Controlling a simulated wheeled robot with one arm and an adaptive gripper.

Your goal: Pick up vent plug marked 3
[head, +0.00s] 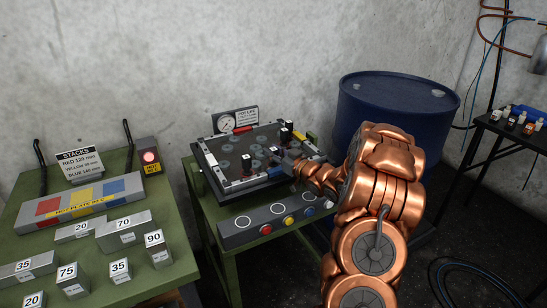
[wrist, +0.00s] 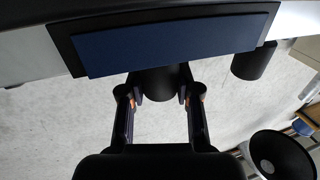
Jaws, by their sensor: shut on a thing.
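My gripper (head: 283,160) reaches from the right over the near part of the grey panel (head: 205,152) on the middle green table. In the wrist view my gripper (wrist: 158,98) has its two fingers on either side of a black cylindrical plug (wrist: 158,82) and is shut on it. Black plugs with pale tops stand on the panel: one at the left (head: 246,160) and one toward the back right (head: 286,134). Their numbers are too small to read, so I cannot tell which is marked 3. The held plug's face is hidden.
A gauge (head: 228,124) stands behind the panel. A box with coloured buttons (head: 275,221) lies in front. A blue drum (head: 385,105) stands right. The left table (head: 75,242) holds several numbered grey blocks. In the wrist view another black cylinder (wrist: 254,62) is at right.

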